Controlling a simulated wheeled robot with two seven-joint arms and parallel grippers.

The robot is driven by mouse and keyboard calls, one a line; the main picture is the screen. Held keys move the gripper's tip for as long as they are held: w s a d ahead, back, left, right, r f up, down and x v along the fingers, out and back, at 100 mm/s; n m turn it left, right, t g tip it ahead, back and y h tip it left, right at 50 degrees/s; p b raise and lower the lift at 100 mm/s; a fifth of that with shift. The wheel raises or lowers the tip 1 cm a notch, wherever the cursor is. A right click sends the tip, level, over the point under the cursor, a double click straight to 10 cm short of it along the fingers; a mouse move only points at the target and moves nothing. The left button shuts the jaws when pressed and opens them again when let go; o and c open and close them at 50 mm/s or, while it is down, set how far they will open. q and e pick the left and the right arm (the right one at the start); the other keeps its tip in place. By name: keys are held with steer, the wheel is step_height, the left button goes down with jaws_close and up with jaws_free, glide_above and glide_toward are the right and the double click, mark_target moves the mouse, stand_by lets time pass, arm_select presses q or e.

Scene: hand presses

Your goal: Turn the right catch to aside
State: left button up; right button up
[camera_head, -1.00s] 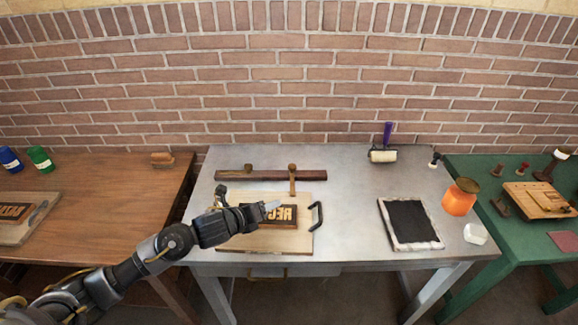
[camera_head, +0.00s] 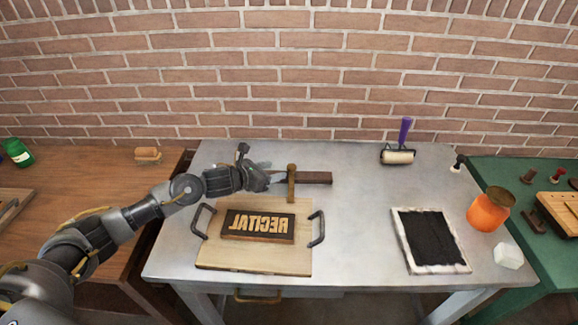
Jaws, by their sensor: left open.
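The right catch (camera_head: 291,185) is a small brown wooden piece with a round knob. It sits on a dark wooden bar (camera_head: 318,178) and points toward the front, its lower end at the back edge of a pale board (camera_head: 222,257). A dark block with raised mirrored letters (camera_head: 258,226) lies on this board. My left gripper (camera_head: 271,179) is open just left of the right catch; whether it touches the catch I cannot tell. The gripper and wrist hide the left part of the bar and the left catch. My right gripper is out of view.
Black handles (camera_head: 317,229) stand at the board's sides. The table between board and slab is clear.

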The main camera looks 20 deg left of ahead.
mark_target(290, 167)
arm_select(q)
steer(key=p+x, duration=0.1)
steer(key=x, duration=0.5)
steer(key=shift+w+d, duration=0.1)
steer(key=shift+w, duration=0.05)
steer(key=shift+w+d+f, duration=0.25)
steer(key=shift+w+f, duration=0.05)
steer(key=shift+w, duration=0.1)
steer(key=shift+w+d+f, duration=0.1)
steer(key=shift+w, duration=0.05)
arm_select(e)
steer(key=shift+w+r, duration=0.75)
arm_select(q)
jaws_close()
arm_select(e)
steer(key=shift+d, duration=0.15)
